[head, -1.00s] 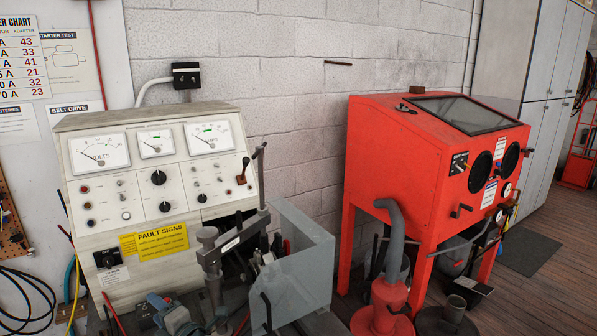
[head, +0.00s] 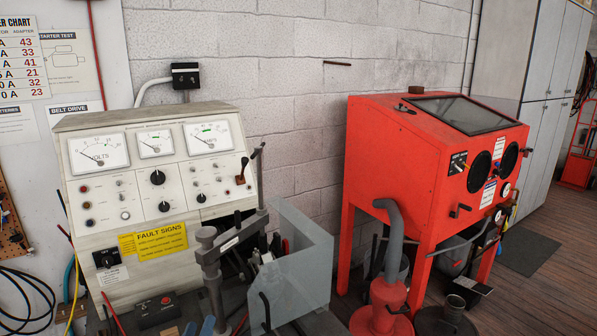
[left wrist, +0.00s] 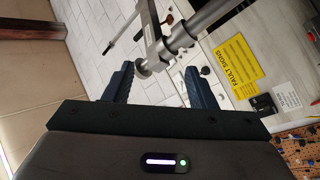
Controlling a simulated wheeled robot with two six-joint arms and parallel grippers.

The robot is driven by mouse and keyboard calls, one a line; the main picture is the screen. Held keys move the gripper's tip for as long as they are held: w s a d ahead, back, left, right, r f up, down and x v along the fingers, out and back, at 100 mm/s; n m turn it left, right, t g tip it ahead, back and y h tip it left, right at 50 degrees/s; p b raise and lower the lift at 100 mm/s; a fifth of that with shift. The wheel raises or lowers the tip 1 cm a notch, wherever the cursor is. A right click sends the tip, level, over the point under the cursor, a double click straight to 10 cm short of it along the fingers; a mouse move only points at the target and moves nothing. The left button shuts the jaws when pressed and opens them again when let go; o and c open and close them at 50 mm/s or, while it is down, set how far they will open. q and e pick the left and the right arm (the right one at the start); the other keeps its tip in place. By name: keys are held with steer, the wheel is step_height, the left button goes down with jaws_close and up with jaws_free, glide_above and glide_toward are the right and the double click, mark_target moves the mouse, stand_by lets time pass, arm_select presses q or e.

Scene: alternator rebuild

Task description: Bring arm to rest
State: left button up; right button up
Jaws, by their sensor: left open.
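My left gripper (head: 199,327) shows only as two blue fingertips at the bottom edge of the head view, in front of the test bench (head: 85,218). In the left wrist view my left gripper (left wrist: 157,84) has its dark blue fingers spread apart, with nothing held between them. The bench's grey metal clamp post (head: 212,270) stands close by; it also shows beyond the fingers in the left wrist view (left wrist: 180,40). I cannot tell whether the fingers touch it. My right gripper is not in view.
A clear guard box (head: 305,275) stands right of the post. A small dark box with a red button (head: 157,308) lies on the bench top. A red blast cabinet (head: 395,150) stands to the right, with a red dust collector (head: 383,310) before it.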

arm_select(q)
steer(key=s+d+f+m+g+h, duration=0.2)
steer(key=s+f+m+g, duration=0.6)
steer(key=s+f, duration=0.4)
steer(key=s+a+f+g+y, duration=0.3)
steer(key=s+a+g, duration=0.1)
steer(key=s, duration=0.4)
steer(key=s+a+f+g+y, duration=0.25)
steer(key=s+a+g, duration=0.2)
steer(key=s, duration=0.45)
step_height(320, 180, down, 32)
steer(key=a+g+b, duration=0.2)
steer(key=a+b, duration=0.1)
steer(key=s+f+n+b, duration=0.1)
steer(key=s+f+b, duration=0.1)
steer(key=s+f, duration=1.7)
step_height(320, 180, down, 4)
steer(key=shift+a+g, duration=0.45)
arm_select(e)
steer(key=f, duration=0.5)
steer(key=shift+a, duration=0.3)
